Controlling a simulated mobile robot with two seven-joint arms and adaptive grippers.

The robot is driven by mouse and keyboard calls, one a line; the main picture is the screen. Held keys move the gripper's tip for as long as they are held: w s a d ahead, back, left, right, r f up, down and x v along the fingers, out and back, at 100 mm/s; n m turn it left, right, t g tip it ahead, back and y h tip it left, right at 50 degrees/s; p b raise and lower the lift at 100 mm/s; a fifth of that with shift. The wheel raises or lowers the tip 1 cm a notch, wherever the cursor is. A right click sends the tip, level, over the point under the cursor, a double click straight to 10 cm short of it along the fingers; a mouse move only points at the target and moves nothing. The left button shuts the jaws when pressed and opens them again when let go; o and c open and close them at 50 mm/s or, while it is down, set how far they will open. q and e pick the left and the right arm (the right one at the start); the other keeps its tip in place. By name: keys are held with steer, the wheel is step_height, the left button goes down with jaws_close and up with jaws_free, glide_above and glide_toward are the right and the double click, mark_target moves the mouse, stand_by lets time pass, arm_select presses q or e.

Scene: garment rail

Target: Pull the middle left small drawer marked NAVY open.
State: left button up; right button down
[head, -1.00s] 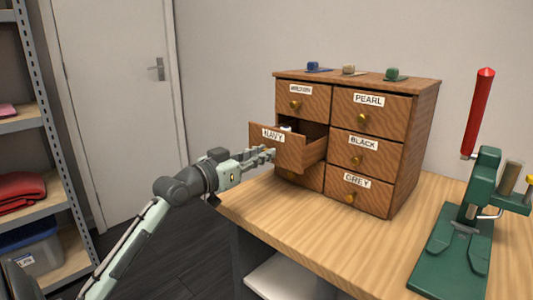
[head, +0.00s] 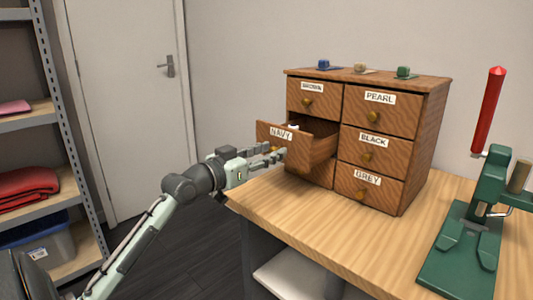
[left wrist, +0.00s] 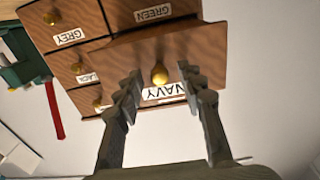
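The NAVY drawer (head: 285,146) is the middle left small drawer of a wooden cabinet (head: 430,140). It stands pulled out, its inside partly showing with something small and pale in it. In the left wrist view its front shows upside down with the NAVY label (left wrist: 166,91) and a round brass knob (left wrist: 159,74). My left gripper (head: 280,155) is in front of the drawer front. In the wrist view the left gripper's fingers (left wrist: 160,79) are apart, one on each side of the knob, with gaps between. My right gripper is not in view.
The other drawers, BROWN (head: 308,98), PEARL (head: 380,110), BLACK (head: 371,151), GREY (head: 366,187) and GREEN (left wrist: 152,14), are shut. A green press with a red handle (head: 488,110) stands on the wooden table (head: 330,236) at right. Shelving (head: 50,115) stands at far left.

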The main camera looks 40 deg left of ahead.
arm_select(q)
steer(key=s, duration=1.2)
steer(key=shift+a, duration=0.45)
steer(key=s+d+f+g, duration=0.15)
steer(key=f+g, duration=0.25)
steer(key=f, duration=1.1)
steer(key=s+d+f+g, duration=0.1)
steer(key=d+f+g, duration=0.25)
steer(key=f, duration=1.05)
steer(key=s+d+f+g+y, duration=0.1)
steer(key=s+d+f+g, duration=0.2)
steer(key=f, duration=0.6)
steer(key=s+d+f+g+y, duration=0.1)
steer(key=s+d+f+g, duration=0.3)
steer(key=s+d+f, duration=0.4)
steer(key=shift+s+d+f+m+y, duration=0.15)
steer(key=shift+d+f+m+y, duration=0.2)
steer(key=shift+f, duration=0.6)
